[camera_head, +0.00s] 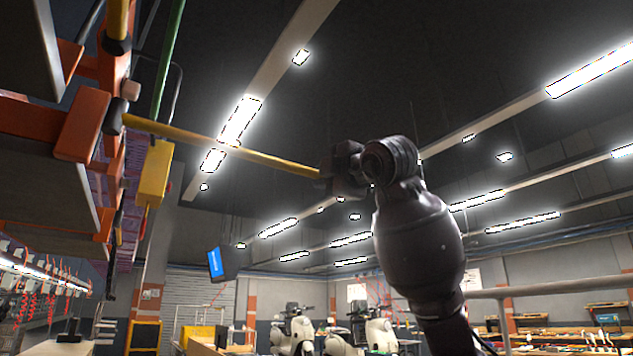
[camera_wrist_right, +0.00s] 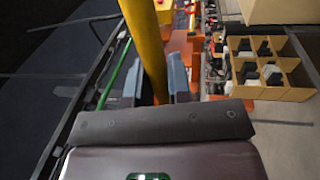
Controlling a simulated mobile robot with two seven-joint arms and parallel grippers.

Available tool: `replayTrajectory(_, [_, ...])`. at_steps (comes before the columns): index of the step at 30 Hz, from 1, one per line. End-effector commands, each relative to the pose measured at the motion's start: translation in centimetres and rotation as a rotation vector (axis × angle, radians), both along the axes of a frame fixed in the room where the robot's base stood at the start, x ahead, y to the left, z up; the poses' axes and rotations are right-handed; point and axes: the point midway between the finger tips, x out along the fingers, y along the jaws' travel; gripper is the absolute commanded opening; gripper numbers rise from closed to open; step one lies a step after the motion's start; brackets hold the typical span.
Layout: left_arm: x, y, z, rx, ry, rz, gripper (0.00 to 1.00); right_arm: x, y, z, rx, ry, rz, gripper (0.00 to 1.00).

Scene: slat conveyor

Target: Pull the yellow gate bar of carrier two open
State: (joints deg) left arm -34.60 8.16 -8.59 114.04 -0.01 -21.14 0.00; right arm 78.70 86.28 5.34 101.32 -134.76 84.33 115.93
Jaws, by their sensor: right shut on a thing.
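The yellow gate bar (camera_head: 225,146) reaches out from a dark pivot on the orange carrier frame (camera_head: 82,125) at the left of the head view. It slopes slightly down to the right, swung away from the carrier. My right gripper (camera_head: 343,168) is at its far end. In the right wrist view the yellow bar (camera_wrist_right: 146,42) runs between the two grey-blue fingers (camera_wrist_right: 157,80), which are shut on it. The bar's tip is hidden by the gripper. My left gripper is not in view.
Another yellow bar (camera_head: 118,18) and a yellow block (camera_head: 155,173) are on or near the carrier. A green rail (camera_head: 168,60) rises behind it. A compartmented box (camera_wrist_right: 265,92) with dark and white items shows in the wrist view. Space around my right arm looks clear.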

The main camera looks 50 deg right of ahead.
Motion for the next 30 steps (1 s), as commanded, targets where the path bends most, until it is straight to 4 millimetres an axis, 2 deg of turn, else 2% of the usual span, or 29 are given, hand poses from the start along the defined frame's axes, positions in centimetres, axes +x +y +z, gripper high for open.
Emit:
replayTrajectory(9, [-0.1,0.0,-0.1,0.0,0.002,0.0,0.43,-1.7,0.6,0.0,-0.001,0.0,-0.054,0.0])
replayTrajectory(23, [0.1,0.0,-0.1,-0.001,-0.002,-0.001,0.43,-1.9,0.7,0.0,-0.001,0.001,-0.06,0.0])
replayTrajectory(24, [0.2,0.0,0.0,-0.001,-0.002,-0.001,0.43,-1.9,0.7,0.0,-0.001,0.001,-0.06,0.25])
replayTrajectory(27, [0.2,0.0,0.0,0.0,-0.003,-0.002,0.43,-1.9,0.7,0.0,-0.001,0.001,-0.06,0.4])
replayTrajectory(30, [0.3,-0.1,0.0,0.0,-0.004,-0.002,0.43,-1.9,0.7,0.0,-0.001,0.0,-0.06,0.43])
